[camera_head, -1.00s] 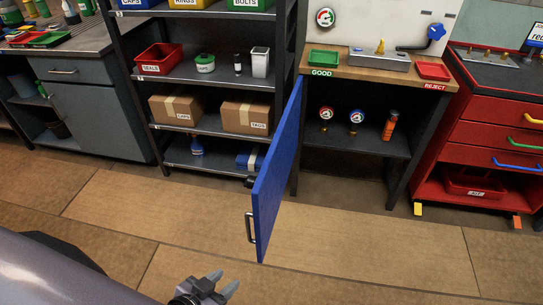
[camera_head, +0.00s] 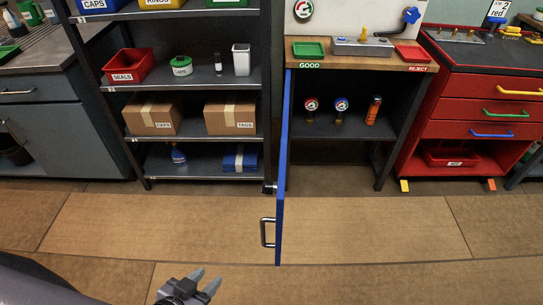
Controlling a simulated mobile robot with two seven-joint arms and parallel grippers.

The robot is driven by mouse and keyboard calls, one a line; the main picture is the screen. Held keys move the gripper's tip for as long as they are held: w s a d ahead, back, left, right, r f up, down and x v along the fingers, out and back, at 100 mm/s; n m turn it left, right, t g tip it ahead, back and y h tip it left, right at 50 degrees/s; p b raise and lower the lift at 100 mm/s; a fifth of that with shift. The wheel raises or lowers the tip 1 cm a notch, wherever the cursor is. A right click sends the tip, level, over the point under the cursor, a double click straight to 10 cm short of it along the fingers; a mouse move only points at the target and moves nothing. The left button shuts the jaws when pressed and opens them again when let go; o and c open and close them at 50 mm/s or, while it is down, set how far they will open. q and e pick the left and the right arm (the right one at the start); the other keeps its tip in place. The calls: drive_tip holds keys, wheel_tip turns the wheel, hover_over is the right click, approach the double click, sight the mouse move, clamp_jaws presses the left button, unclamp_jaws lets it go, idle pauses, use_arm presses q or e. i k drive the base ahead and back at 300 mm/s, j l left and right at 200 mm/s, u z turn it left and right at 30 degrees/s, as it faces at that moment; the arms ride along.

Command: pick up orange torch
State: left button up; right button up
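The orange torch (camera_head: 373,110) stands upright on the shelf inside the bench cabinet, at the right of two round gauges. It is orange with a dark part at the top. The cabinet's blue door (camera_head: 283,170) stands open and shows nearly edge-on. My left gripper (camera_head: 203,285) is at the bottom of the view, low in front of the cabinet and far from the torch. Its two grey fingers are apart with nothing between them. My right gripper is not in view.
A red-faced gauge (camera_head: 311,109) and a blue-faced gauge (camera_head: 341,109) stand left of the torch. The door handle (camera_head: 267,232) faces left. A shelf rack (camera_head: 200,88) stands left and a red drawer cabinet (camera_head: 478,125) right. The floor (camera_head: 370,225) in front is clear.

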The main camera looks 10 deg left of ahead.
sight(373, 110)
drive_tip(key=j+z, duration=0.1)
drive_tip(key=j, duration=0.65)
drive_tip(key=k+j, duration=0.1)
drive_tip(key=k, duration=0.6)
drive_tip(key=i+l+z, duration=0.25)
drive_tip(key=z, duration=0.15)
drive_tip(key=i+l+z, duration=0.6)
drive_tip(key=z, duration=0.2)
drive_tip(key=i+l+z, duration=0.2)
drive_tip(key=i, duration=0.25)
drive_tip(key=i+l+z, duration=0.2)
drive_tip(key=i, duration=0.25)
drive_tip(key=i+j+u, duration=0.1)
drive_tip(key=u, duration=0.25)
drive_tip(key=i+u, duration=0.25)
drive_tip(key=u, duration=0.15)
drive_tip(key=i+u, duration=0.2)
drive_tip(key=u, duration=0.15)
